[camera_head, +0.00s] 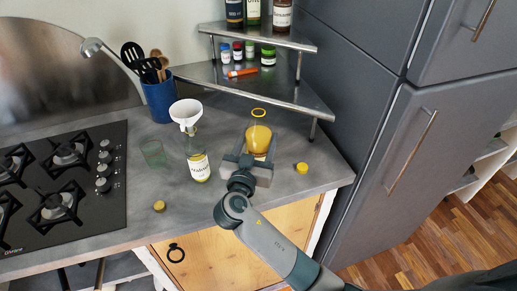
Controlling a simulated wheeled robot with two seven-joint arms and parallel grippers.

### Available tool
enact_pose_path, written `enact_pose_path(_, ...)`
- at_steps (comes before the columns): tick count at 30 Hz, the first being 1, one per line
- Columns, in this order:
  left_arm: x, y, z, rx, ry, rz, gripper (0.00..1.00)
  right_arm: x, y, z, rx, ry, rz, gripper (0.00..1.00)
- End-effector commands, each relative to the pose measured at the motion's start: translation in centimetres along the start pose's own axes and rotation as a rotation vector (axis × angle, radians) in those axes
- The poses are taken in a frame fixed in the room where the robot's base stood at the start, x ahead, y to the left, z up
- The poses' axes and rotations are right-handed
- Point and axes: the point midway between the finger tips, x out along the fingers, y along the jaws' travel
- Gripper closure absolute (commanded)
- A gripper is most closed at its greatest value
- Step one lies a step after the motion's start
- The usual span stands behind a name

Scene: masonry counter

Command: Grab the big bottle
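A clear bottle with yellow contents and a yellow ring at its neck (259,138) stands upright on the counter. My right gripper (257,154) is at this bottle, with its fingers low on either side of it. The gripper hides the bottle's lower part, and I cannot tell whether the fingers touch the glass. Another clear bottle with a pale label (198,165) stands to the left, with a white funnel (186,112) in its neck. I cannot tell for certain which of the two is the bigger. My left gripper is not in view.
A green glass (153,153), a blue utensil holder (159,101) and yellow caps (159,206) (302,167) are on the counter. A black hob (115,210) lies left. A metal corner shelf (290,95) with jars stands behind; a grey cabinet (400,130) is right.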

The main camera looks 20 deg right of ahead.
Motion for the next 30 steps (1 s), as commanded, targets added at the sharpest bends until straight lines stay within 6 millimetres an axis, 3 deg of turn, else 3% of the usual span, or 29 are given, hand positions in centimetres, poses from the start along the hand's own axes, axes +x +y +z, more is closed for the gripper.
enact_pose_path(1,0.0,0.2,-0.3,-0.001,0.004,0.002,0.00,0.0,0.0,0.0,0.001,0.000,0.000,0.83)
enact_pose_path(2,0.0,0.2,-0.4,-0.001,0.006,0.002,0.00,0.0,0.0,0.0,0.001,0.000,0.000,0.89)
enact_pose_path(14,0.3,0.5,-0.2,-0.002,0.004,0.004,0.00,0.0,-0.1,-0.6,0.003,0.004,-0.001,0.89)
enact_pose_path(24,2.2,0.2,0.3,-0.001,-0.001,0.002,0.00,0.0,0.0,-4.3,0.012,0.006,0.000,0.89)
enact_pose_path(30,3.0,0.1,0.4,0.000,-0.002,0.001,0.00,-0.9,3.2,-6.0,0.008,0.005,0.001,0.89)
